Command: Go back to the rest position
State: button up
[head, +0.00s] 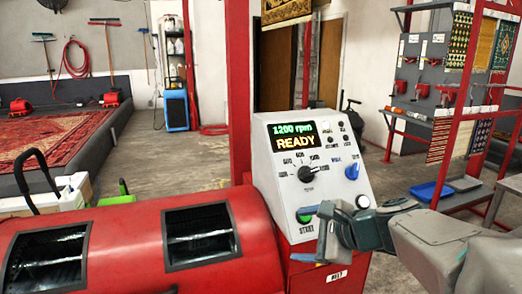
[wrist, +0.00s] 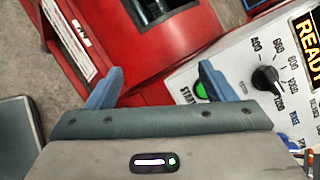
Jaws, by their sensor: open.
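My gripper (head: 316,236) is open and empty in front of the lower part of a white control panel (head: 262,165). Its two blue fingers stand wide apart in the wrist view (wrist: 160,70). The panel's screen (head: 298,137) reads "1200 rpm" and "READY". A black dial (head: 307,174) and a blue knob (head: 352,171) sit below it. The green START button (head: 304,218) is beside the upper finger; in the wrist view the green button (wrist: 202,91) is partly hidden by the right finger. I cannot tell whether the finger touches it.
A red drum machine (head: 130,240) with two dark windows fills the lower left. A red post (head: 238,90) rises behind the panel. A patterned rug (head: 50,140) lies far left. Floor behind is partly clear.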

jog(key=s+d+f+n+g+h+p, duration=0.1)
jog(key=s+d+n+g+h+p, duration=0.1)
jog(key=s+n+h+p, duration=0.2)
jog(key=s+d+n+g+h+p, duration=0.2)
jog(key=s+n+g+h+p, duration=0.1)
jog(key=s+n, duration=0.8)
jog(key=n+h+p, duration=0.1)
jog(key=n, duration=0.1)
jog(key=shift+d+f+n+g, duration=0.3)
jog(key=shift+d+f, duration=0.05)
jog(key=shift+c, duration=0.3)
dwell(0.3)
